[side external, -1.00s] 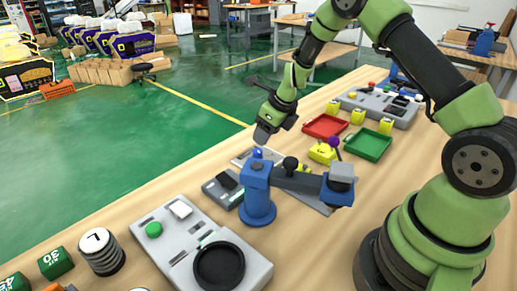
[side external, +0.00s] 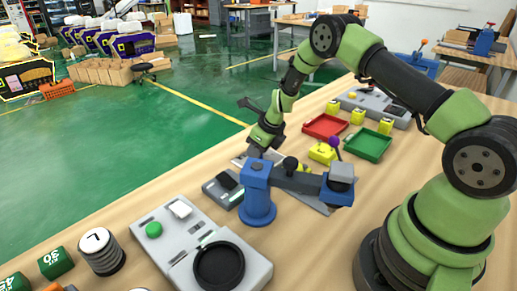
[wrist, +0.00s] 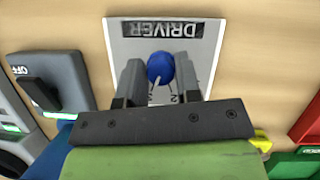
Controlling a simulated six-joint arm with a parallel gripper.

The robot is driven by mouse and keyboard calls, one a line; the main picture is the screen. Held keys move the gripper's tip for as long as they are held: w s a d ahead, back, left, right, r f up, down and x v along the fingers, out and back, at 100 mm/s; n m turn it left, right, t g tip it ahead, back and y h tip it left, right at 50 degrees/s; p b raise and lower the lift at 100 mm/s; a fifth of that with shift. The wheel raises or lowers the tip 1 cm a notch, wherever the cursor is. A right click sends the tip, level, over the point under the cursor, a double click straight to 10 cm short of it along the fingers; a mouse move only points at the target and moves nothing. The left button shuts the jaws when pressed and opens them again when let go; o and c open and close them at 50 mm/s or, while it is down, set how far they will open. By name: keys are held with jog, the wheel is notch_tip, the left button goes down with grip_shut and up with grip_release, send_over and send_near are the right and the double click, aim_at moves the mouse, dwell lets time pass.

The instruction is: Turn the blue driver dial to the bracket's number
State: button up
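The blue driver dial (wrist: 160,68) is a round knob with a white pointer line, on a light panel (wrist: 121,35) marked DRIVER, which reads upside down in the wrist view. Digits by the dial are partly covered; a 2 shows at its lower right. My gripper (wrist: 159,75) has its fingers apart, one each side of the dial; I cannot tell whether they touch it. In the side view my gripper (side external: 256,151) is low over the panel, its tips partly hidden behind a blue post fixture (side external: 257,195). I cannot make out a bracket number.
A grey switch box (wrist: 52,75) marked OFF is left of the panel in the wrist view. The fixture's arm stands close in front of my gripper. A red tray (side external: 325,126), a green tray (side external: 367,145) and yellow blocks (side external: 322,153) lie to the right.

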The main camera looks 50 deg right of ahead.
jog(key=shift+n, duration=0.4)
jog(key=n+y, duration=0.1)
jog(key=n, duration=0.1)
jog(key=shift+d+n+g, duration=0.1)
jog(key=shift+n+g, duration=0.3)
jog(key=shift+n+g+y, duration=0.5)
jog(key=shift+n+y, duration=0.3)
jog(key=shift+n, duration=1.3)
jog(key=o, duration=0.9)
jog(key=shift+c, duration=0.2)
jog(key=shift+r, duration=0.1)
jog(key=v, duration=0.9)
jog(key=shift+s+d+r, duration=0.2)
jog(key=shift+r, duration=0.1)
